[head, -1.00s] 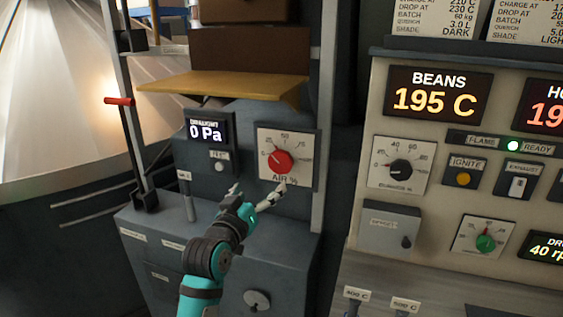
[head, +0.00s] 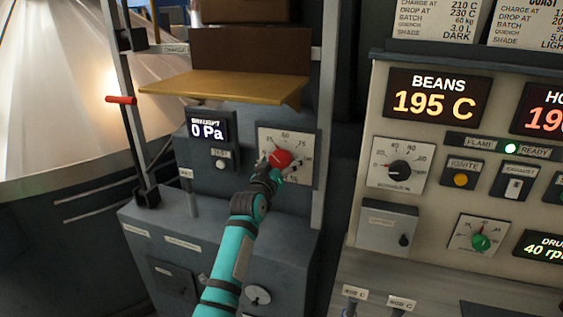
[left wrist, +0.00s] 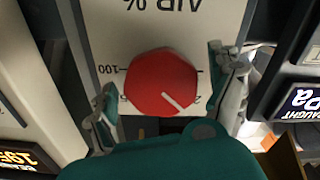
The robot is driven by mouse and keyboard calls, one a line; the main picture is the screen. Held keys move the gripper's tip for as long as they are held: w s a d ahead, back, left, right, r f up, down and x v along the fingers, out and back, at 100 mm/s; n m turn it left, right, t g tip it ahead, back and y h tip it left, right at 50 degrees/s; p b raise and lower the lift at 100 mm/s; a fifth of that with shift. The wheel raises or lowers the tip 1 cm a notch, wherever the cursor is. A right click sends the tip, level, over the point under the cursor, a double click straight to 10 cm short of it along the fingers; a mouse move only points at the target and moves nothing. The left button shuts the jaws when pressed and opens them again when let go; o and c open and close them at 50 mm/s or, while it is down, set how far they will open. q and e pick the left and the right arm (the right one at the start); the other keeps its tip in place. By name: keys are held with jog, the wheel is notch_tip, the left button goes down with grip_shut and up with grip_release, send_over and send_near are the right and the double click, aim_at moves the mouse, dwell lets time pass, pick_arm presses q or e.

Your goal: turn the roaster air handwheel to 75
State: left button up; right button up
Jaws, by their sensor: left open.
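The red air handwheel (head: 281,158) sits on a white dial plate (head: 306,142) marked AIR %. My left gripper (head: 273,168) is at it, covering the lower left of the dial. In the left wrist view the handwheel (left wrist: 158,76) appears upside down between the two spread fingers of my left gripper (left wrist: 163,72). Gaps show on both sides, so the fingers are around it and not closed on it. Its white pointer line slants to the lower right in that view, towards a partly hidden 25 label. My right gripper is in neither view.
A draught display (head: 207,130) reading 0 Pa is left of the dial. A yellow shelf (head: 222,87) juts out above. A vertical grey post (head: 324,130) stands right of the dial, with the roaster panel (head: 362,130) beyond it.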

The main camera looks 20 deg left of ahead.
pick_arm(q)
jog(key=shift+c, duration=0.2)
jog(key=c, duration=1.1)
jog(key=shift+c, duration=0.2)
jog(key=shift+m, duration=0.3)
jog(key=shift+a+m, duration=0.1)
jog(key=shift+m, duration=0.8)
jog(key=m+p, duration=0.1)
jog(key=m, duration=0.5)
jog(key=m+p, duration=0.1)
jog(key=m, duration=0.3)
jog(key=shift+a+m, duration=0.1)
jog(key=shift+m, duration=0.3)
jog(key=shift+f+m+p, duration=0.1)
jog(key=shift+m+p, duration=0.6)
jog(key=shift+m, duration=1.5)
